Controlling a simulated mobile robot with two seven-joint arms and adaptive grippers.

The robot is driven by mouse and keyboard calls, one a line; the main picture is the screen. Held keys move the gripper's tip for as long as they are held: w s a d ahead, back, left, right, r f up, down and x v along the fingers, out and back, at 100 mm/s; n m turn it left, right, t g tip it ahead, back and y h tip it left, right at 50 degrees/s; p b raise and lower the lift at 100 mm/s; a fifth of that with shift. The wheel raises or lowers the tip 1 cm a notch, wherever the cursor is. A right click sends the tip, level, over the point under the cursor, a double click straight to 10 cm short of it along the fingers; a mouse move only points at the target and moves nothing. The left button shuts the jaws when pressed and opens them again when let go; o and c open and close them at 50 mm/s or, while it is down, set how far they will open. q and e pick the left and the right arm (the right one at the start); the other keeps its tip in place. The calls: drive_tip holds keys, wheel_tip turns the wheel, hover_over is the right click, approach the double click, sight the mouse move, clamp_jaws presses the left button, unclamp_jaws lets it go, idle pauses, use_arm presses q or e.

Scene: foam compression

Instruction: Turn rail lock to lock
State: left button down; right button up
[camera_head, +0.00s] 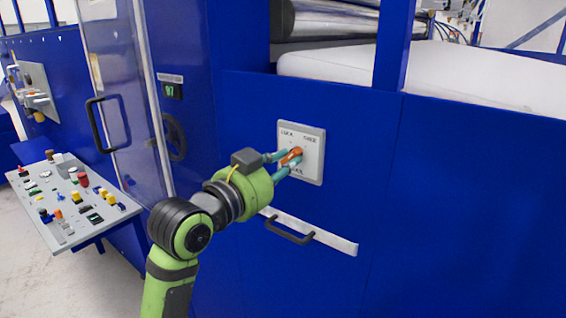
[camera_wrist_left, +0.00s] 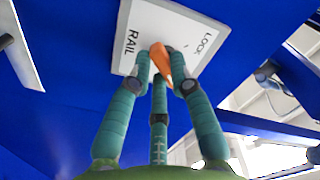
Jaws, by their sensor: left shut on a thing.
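The rail lock plate (camera_head: 314,140) is a light grey square panel on the blue machine wall, with an orange knob (camera_head: 291,156) at its middle. In the left wrist view the plate (camera_wrist_left: 205,27) carries the words LOCK and RAIL, and the orange knob (camera_wrist_left: 161,60) lies between my fingertips. My left gripper (camera_head: 287,160) is shut on the orange knob. The fingers hide part of the knob and of the plate's lower lettering. My right gripper is in neither view.
Below the plate is a pale strip with a black handle (camera_head: 290,232). A control panel with several buttons (camera_head: 70,195) stands at the left. A door with a black handle (camera_head: 100,125) and a handwheel (camera_head: 174,137) are nearby. White foam (camera_head: 460,80) lies above the blue wall.

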use_arm(q)
drive_tip(key=n+p, duration=0.1)
drive_tip(key=n, duration=0.1)
drive_tip(key=n+p, duration=0.1)
drive_tip(key=p, duration=0.1)
drive_tip(key=n+p, duration=0.2)
drive_tip(key=shift+s+d+r+n, duration=0.1)
drive_tip(key=shift+r+n, duration=0.15)
drive_tip(key=shift+n, duration=0.05)
drive_tip(key=n+p, duration=0.6)
drive_tip(key=n, duration=0.1)
drive_tip(key=shift+s+d+r+p, duration=0.1)
drive_tip(key=shift+r+p, duration=0.05)
drive_tip(key=shift+p, duration=0.25)
drive_tip(key=n+p, duration=0.3)
drive_tip(key=shift+n, duration=0.4)
drive_tip(key=shift+n+p, duration=0.55)
drive_tip(key=shift+n, duration=0.05)
drive_tip(key=c, duration=1.1)
unclamp_jaws()
